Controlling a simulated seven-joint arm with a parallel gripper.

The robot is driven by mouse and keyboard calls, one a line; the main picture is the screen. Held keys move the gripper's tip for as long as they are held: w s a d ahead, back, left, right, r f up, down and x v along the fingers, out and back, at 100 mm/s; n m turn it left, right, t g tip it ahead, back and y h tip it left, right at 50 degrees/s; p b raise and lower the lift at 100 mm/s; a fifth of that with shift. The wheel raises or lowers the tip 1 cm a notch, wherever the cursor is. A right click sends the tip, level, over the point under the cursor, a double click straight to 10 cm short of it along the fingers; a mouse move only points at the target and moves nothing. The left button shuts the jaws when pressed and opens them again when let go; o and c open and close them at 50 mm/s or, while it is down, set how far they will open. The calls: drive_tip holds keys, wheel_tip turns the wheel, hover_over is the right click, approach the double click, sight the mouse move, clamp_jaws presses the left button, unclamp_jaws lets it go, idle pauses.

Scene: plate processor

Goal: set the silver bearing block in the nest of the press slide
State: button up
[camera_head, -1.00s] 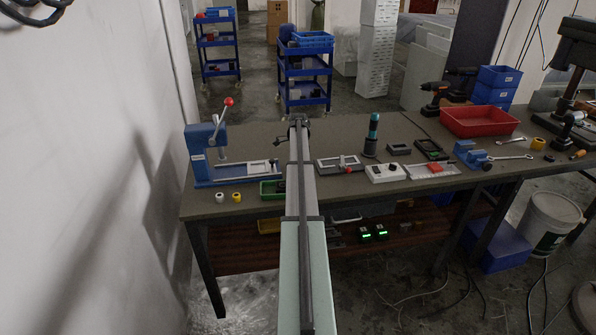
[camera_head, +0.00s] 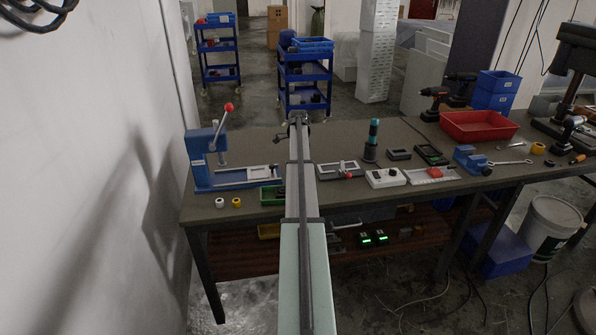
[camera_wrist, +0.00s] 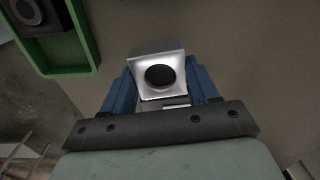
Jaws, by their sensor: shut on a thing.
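The silver bearing block (camera_wrist: 157,54) has a dark round bore and sits between the blue fingers of my gripper (camera_wrist: 160,82) in the wrist view. My gripper is shut on it, over the grey-brown bench top. In the head view my own arm hides the fingers and the block. The blue press (camera_head: 205,160) with a red-knobbed lever stands at the left end of the bench. Its pale slide (camera_head: 262,172) lies low on its right side, left of my arm. The nest's details are too small to tell.
A green tray (camera_wrist: 92,58) with a dark block (camera_wrist: 25,14) in it is at the wrist view's upper left. Two small rings, white (camera_head: 219,202) and yellow (camera_head: 236,202), lie before the press. Right of my arm are a grey fixture (camera_head: 338,170) and a dark cylinder (camera_head: 371,150).

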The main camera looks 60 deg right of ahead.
wheel_tip(320, 180, up, 5)
drive_tip(key=shift+r, duration=0.2)
drive_tip(key=shift+w+a+r, duration=0.15)
drive_tip(key=shift+w+r, duration=0.1)
drive_tip(key=shift+r, duration=0.05)
drive_tip(key=w+a+r, duration=0.2)
drive_tip(key=w+a, duration=0.7)
drive_tip(key=w, duration=0.4)
drive_tip(key=shift+a, duration=0.4)
drive_tip(key=shift+f, duration=0.15)
drive_tip(key=shift+f, duration=3.6)
drive_tip(key=shift+f, duration=0.65)
